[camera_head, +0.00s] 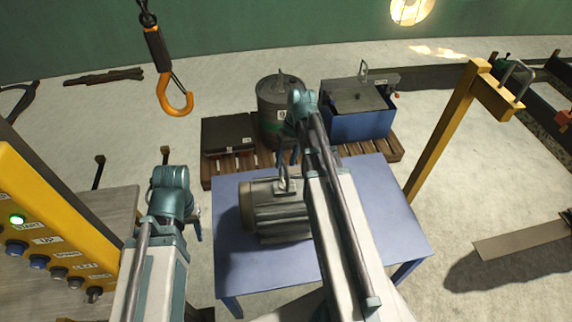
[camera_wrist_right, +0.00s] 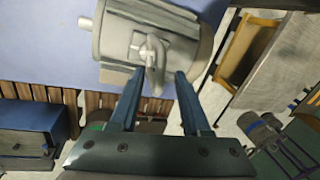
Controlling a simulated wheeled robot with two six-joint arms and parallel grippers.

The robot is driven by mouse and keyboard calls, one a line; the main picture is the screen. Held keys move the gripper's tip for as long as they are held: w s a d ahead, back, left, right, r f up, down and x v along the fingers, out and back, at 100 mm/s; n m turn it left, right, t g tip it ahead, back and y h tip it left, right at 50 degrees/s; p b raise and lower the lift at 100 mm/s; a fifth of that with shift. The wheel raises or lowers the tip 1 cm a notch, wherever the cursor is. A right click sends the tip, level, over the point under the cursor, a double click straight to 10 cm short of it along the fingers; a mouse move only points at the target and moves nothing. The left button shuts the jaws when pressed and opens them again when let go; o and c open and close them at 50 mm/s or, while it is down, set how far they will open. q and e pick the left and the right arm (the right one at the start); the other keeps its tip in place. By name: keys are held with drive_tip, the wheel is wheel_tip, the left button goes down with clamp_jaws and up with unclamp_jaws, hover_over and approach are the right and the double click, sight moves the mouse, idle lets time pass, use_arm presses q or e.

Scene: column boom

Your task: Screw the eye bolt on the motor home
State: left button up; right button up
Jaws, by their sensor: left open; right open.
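The grey motor (camera_head: 262,222) lies on its side on the blue table. The eye bolt (camera_head: 281,184) stands upright on top of the motor; it also shows in the right wrist view (camera_wrist_right: 153,58). My right gripper (camera_head: 287,158) is above and beyond the eye bolt, partly hidden by its own arm. In the right wrist view my right gripper (camera_wrist_right: 159,75) is open, its two fingers pointing toward the bolt's ring, with nothing clearly held. My left gripper (camera_head: 197,228) is left of the motor, mostly hidden behind its wrist, and away from the bolt.
The blue table (camera_head: 385,215) is bare right of the motor. An orange crane hook (camera_head: 174,95) hangs at upper left. A drum (camera_head: 268,108) and a blue box (camera_head: 358,120) stand on pallets behind. A yellow control panel (camera_head: 40,220) is at left, a yellow post (camera_head: 435,135) at right.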

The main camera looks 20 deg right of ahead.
clamp_jaws()
idle(0.4)
drive_tip(key=shift+a+m+t, duration=0.1)
drive_tip(key=shift+m+t, duration=0.2)
drive_tip(key=shift+m, duration=1.2)
unclamp_jaws()
drive_tip(key=shift+r, duration=0.1)
drive_tip(key=p+v, duration=1.3)
drive_tip(key=shift+r+p, duration=0.35)
